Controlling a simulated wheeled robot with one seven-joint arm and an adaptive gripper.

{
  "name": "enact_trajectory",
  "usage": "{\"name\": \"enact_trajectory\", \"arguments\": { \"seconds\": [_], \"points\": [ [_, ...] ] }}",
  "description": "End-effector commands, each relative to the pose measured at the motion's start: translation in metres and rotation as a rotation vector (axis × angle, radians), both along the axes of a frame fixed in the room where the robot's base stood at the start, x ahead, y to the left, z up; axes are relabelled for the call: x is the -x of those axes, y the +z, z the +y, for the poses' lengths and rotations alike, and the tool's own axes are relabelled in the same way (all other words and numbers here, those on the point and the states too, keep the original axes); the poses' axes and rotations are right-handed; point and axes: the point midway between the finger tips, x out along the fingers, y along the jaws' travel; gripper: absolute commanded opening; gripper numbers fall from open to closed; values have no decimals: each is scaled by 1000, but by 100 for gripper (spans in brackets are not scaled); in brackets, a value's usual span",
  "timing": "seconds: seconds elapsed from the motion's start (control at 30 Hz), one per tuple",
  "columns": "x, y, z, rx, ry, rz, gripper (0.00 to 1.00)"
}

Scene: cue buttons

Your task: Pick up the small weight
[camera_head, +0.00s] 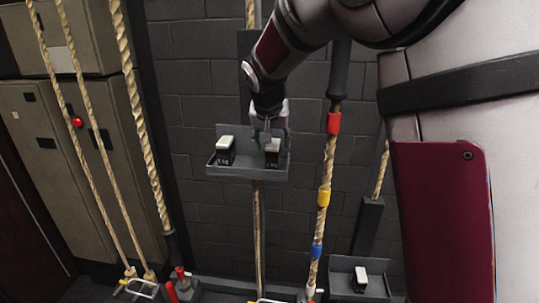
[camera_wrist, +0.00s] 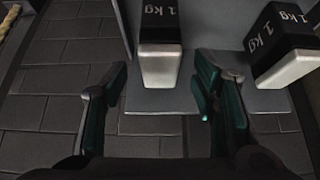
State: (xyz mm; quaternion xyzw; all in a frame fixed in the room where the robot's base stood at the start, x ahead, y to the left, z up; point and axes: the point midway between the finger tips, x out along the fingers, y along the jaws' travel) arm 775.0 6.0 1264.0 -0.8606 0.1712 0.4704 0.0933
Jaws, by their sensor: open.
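Two small weights, black with pale tops, stand on a grey wall tray (camera_head: 247,174). My gripper (camera_head: 268,132) is open, just above the right weight (camera_head: 272,152) in the head view. In the wrist view a weight marked "1 kg" (camera_wrist: 160,50) sits between my spread fingers (camera_wrist: 162,76), with a gap on both sides. The other weight (camera_head: 225,150) stands to the left in the head view. It also shows in the wrist view (camera_wrist: 282,42), marked "1 kg", right of my right finger. The fingers hide part of the near weight in the head view.
Another weight (camera_head: 360,280) stands on a lower tray (camera_head: 345,264) at the bottom right. A rope with red, yellow and blue bands (camera_head: 325,165) hangs just right of the tray. More ropes (camera_head: 143,125) hang at left, before beige cabinets (camera_head: 50,150).

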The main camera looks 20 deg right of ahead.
Motion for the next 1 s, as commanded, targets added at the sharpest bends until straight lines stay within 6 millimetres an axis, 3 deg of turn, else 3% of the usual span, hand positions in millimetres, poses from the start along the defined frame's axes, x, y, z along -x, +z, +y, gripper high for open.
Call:
{"name": "enact_trajectory", "arguments": {
  "seconds": [0.2,0.5,0.73,1.0],
  "points": [
    [-12,-22,-5,0,-1,1,53],
    [-15,-26,-6,-1,0,-1,53],
    [-15,-26,-6,-1,0,-1,1],
    [-16,-23,-6,-1,1,-6,0]
  ]
}}
